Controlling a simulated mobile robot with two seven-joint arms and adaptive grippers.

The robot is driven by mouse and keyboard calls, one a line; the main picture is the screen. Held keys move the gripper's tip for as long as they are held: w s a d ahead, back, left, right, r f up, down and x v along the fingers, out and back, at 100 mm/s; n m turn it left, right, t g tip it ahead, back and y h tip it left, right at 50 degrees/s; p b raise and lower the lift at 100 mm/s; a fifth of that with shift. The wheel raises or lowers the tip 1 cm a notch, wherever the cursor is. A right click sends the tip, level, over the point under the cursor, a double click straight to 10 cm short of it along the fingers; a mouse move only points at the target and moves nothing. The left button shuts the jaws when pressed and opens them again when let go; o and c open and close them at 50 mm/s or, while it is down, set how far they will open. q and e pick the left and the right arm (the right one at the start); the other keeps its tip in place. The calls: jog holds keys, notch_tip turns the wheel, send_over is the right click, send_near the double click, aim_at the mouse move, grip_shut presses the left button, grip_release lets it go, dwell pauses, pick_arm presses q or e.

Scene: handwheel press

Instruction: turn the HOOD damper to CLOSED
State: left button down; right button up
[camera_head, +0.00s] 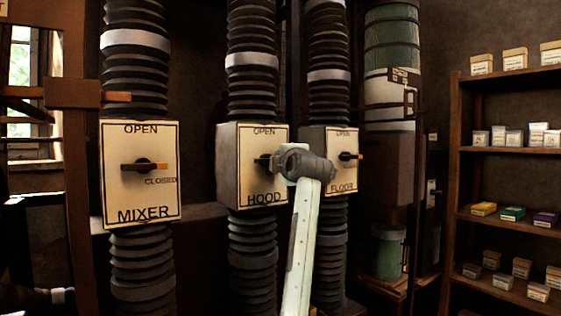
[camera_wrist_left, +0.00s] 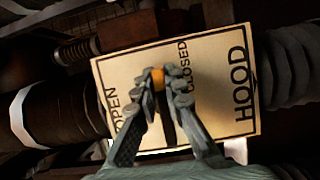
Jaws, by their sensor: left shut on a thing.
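The HOOD damper plate (camera_head: 240,178) is a cream panel on a box in the middle duct in the head view. It fills the middle of the left wrist view (camera_wrist_left: 215,110). Its black handle (camera_head: 262,161) has an orange tip, which shows in the left wrist view (camera_wrist_left: 158,77). The handle lies level along the plate, its orange tip towards the CLOSED label. My left gripper (camera_wrist_left: 167,88) is shut around the handle near the tip. In the head view my arm hides the tip and the plate's right part. My right gripper is in neither view.
The MIXER plate (camera_head: 138,205) is left of HOOD, its handle level. The FLOOR plate (camera_head: 343,140) stands close to the right, partly behind my arm. Ribbed ducts run above and below each plate. Shelves with small boxes (camera_head: 513,140) stand far right.

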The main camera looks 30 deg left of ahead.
pick_arm(q)
jog(key=shift+f, duration=0.15)
jog(key=c, duration=1.6)
grip_release()
jog(key=v, duration=1.2)
jog(key=shift+r, duration=0.2)
jog(key=shift+f, duration=0.1)
